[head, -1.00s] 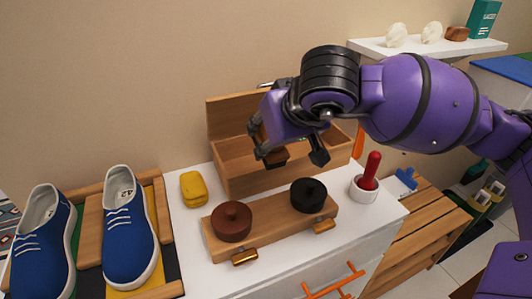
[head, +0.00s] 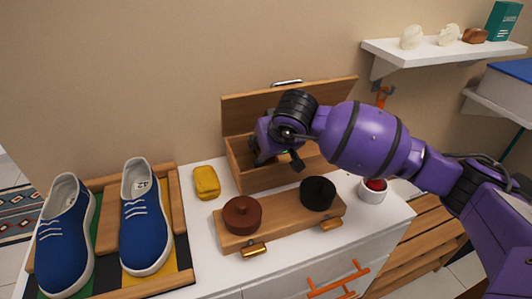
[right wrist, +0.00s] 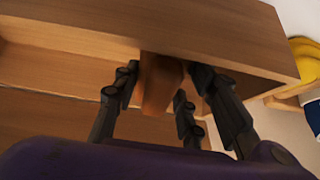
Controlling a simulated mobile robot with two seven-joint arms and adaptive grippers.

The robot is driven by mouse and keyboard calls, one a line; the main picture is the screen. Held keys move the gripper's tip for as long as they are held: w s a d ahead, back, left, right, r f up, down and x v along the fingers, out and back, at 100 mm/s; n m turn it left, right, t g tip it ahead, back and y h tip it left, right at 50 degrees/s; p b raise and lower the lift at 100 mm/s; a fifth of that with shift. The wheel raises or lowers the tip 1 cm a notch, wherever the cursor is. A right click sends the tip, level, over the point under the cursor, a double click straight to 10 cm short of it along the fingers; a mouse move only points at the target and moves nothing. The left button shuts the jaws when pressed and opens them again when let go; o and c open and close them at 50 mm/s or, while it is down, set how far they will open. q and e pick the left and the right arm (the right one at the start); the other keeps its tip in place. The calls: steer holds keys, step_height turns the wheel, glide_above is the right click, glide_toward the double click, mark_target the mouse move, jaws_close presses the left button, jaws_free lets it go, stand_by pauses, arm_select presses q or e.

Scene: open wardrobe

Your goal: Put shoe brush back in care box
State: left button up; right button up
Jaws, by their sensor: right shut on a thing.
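The care box (head: 270,179) is a wooden box with its lid (head: 300,102) raised, at the back of the white cabinet top. My right gripper (head: 275,160) reaches down at the left part of the box opening. In the right wrist view its fingers (right wrist: 165,100) are around the orange-brown wooden shoe brush (right wrist: 159,84), close against a wall of the box (right wrist: 230,40). The gripper is shut on the brush. In the head view the gripper and box mostly hide the brush, and I cannot tell whether it touches the box floor. My left gripper is not in view.
A wooden stand (head: 283,222) with a brown tin (head: 242,214) and a black tin (head: 318,193) stands before the box. A yellow sponge (head: 206,183) is left of it, a white cup (head: 372,191) right. Blue shoes (head: 146,218) are at left.

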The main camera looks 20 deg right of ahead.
steer(key=shift+w+a+r+g+p, duration=0.15)
steer(key=shift+w+r+g+p, duration=0.45)
steer(key=shift+r+g, duration=0.35)
steer(key=shift+s+f, duration=0.15)
steer(key=shift+f, duration=1.65)
steer(key=shift+f, duration=0.1)
steer(key=shift+f, duration=0.15)
steer(key=o, duration=1)
steer(key=shift+r, duration=0.65)
steer(key=v, duration=1.1)
steer(key=shift+r, duration=0.15)
